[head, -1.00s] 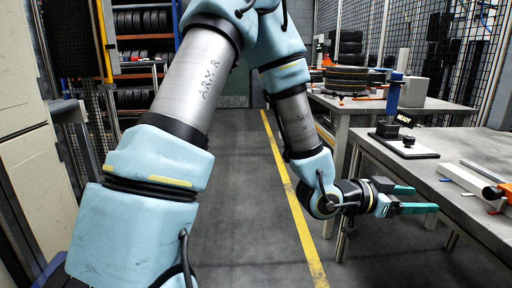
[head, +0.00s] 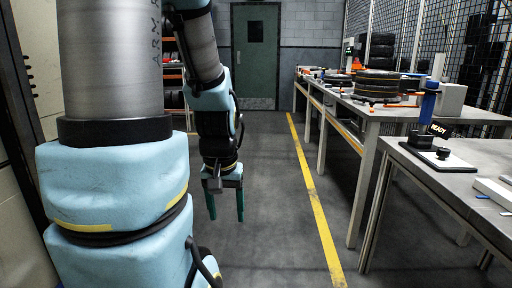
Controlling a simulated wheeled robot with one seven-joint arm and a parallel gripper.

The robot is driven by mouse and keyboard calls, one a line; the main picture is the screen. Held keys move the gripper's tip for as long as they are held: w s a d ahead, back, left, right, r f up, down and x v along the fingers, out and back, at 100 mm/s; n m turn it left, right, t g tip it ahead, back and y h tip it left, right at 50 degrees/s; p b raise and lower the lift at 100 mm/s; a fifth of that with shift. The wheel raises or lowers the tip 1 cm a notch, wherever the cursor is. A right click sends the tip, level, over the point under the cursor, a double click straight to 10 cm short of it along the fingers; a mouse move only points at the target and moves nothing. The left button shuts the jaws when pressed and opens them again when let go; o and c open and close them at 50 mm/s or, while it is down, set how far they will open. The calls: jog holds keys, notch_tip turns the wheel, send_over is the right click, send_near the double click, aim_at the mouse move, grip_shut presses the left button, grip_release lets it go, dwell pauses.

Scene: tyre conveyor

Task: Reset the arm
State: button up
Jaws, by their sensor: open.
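My arm, in light blue covers and grey metal links, fills the left side of the head view. Its forearm hangs down at the left centre. My gripper (head: 226,207) points down with two green fingers set apart. It is open, with nothing between the fingers. It hangs in free air over the grey floor, left of the yellow floor line and clear of the tables.
A near table (head: 470,190) at the right bears a black stand with a blue post (head: 427,106). A farther table (head: 365,108) bears stacked tyres (head: 378,84). A green door (head: 255,55) stands at the back. A yellow line (head: 312,195) crosses the clear floor.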

notch_tip(320, 180, up, 22)
jog(key=p, duration=2)
jog(key=shift+r+p, duration=0.15)
jog(key=shift+p, duration=0.2)
dwell(0.7)
